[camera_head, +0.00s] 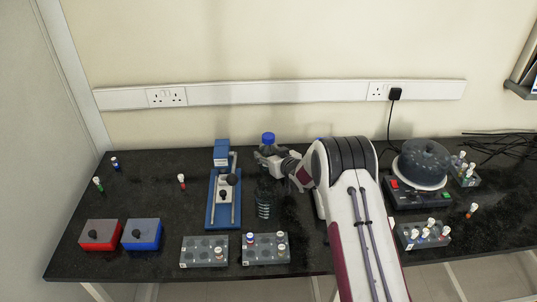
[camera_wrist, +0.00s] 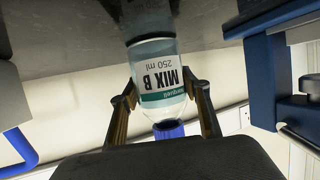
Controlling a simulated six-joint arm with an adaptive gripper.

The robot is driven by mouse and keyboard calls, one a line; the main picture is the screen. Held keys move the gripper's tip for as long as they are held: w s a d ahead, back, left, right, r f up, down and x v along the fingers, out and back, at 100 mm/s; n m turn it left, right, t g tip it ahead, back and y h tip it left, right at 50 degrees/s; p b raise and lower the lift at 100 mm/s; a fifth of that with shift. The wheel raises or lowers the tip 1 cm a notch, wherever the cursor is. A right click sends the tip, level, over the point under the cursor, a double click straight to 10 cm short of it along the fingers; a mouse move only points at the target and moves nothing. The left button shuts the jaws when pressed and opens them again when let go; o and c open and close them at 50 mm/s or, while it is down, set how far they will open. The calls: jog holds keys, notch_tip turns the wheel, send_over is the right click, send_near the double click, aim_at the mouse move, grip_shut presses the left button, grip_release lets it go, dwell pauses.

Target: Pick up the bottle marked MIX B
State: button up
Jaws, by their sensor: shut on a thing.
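The bottle marked MIX B (camera_wrist: 158,68) is clear with a white and green label and a blue cap (camera_wrist: 168,129); it appears inverted in the wrist view. My gripper (camera_wrist: 162,92) is shut on its body, one finger on each side. In the head view, the bottle's blue cap (camera_head: 268,138) stands above my gripper (camera_head: 266,156), and my arm comes in from the right. The fingers hide much of the bottle there. I cannot tell whether its base touches the black table.
A blue stand (camera_head: 211,211) is close on the left. Two vial racks (camera_head: 205,252) (camera_head: 266,249) stand in front. Red (camera_head: 100,235) and blue (camera_head: 142,234) boxes stand left, a round-topped device (camera_head: 421,165) right.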

aim_at(269, 135)
jog(key=shift+r, duration=5.05)
